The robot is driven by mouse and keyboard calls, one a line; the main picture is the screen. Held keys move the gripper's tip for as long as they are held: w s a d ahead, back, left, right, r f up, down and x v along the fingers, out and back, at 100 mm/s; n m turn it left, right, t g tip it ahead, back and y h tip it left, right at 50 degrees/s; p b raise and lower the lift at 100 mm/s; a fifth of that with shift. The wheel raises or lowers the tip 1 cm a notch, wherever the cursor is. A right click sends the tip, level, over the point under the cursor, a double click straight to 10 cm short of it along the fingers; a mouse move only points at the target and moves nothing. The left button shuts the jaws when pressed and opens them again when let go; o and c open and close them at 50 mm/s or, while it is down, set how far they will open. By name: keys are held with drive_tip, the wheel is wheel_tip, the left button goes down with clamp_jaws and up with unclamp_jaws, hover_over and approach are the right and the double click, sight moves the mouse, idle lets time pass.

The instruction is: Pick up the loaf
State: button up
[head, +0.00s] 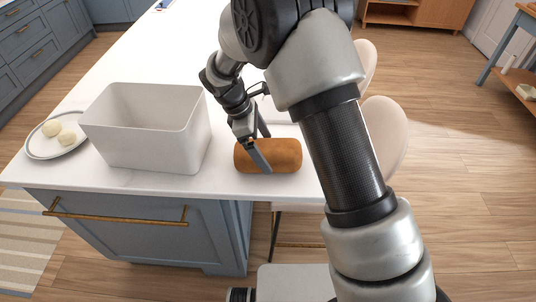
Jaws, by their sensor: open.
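The loaf (284,155) is a brown cylinder lying on its side near the front edge of the white counter (228,184), right of the white bin. My gripper (262,146) is open and comes down at the loaf from above. One finger shows in front of the loaf's near side and hides a part of it. The other finger is up by the loaf's far side. I cannot tell whether either finger touches the loaf.
A white open bin (140,153) stands just left of the loaf. A plate (40,151) with pale round items (66,137) is at the far left. Pale chairs (385,135) stand along the counter's right side. The counter behind the bin is clear.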

drive_tip(key=shift+x, duration=1.55)
drive_tip(key=shift+w+a+r, duration=0.1)
drive_tip(key=shift+w, duration=0.05)
drive_tip(key=c, duration=1.5)
